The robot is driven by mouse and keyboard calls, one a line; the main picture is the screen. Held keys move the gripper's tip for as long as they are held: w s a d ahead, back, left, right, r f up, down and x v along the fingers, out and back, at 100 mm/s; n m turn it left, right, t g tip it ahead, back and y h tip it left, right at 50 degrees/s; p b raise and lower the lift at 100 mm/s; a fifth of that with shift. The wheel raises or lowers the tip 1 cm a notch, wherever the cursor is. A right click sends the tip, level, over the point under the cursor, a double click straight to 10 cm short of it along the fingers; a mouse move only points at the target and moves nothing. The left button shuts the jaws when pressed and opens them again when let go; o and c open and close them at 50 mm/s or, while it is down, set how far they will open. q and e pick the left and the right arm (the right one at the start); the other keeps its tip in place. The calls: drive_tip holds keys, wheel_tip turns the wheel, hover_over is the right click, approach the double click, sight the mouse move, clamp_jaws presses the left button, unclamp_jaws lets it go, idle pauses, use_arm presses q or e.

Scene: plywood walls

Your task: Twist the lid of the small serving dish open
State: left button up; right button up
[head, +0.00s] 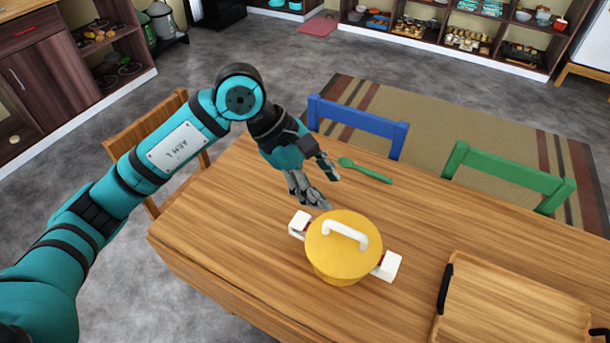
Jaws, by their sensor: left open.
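The small serving dish (339,277) is a yellow pot with two white side handles, standing upright on the wooden table. Its yellow lid (343,257) sits on top with a white arched handle (345,234). The lid covers the dish, so the inside is hidden. My left gripper (328,192) is open and empty. It is above the table, just behind the dish and a little to its left, with its fingers apart from the lid and pointing down toward the dish. My right gripper is not in the head view.
A green spoon (366,171) lies behind the dish. A wooden tray (511,308) with black handles is at the right. Blue (357,124) and green (508,177) chairs stand at the far edge. The table (225,247) is clear left of the dish.

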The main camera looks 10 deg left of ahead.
use_arm(q)
drive_tip(key=w+a+y, duration=0.1)
drive_tip(key=a+y, duration=0.1)
drive_tip(key=a, duration=0.1)
drive_tip(key=p, duration=0.3)
approach(338, 228)
drive_tip(key=x, duration=0.9)
drive_tip(key=shift+w, duration=0.2)
drive_tip(key=shift+x, duration=0.85)
drive_tip(key=shift+w, duration=0.1)
clamp_jaws()
drive_tip(key=shift+s+a+n+t+p, duration=0.1)
drive_tip(key=shift+s+n+t+p, duration=0.15)
drive_tip(key=shift+n+t+p, duration=0.75)
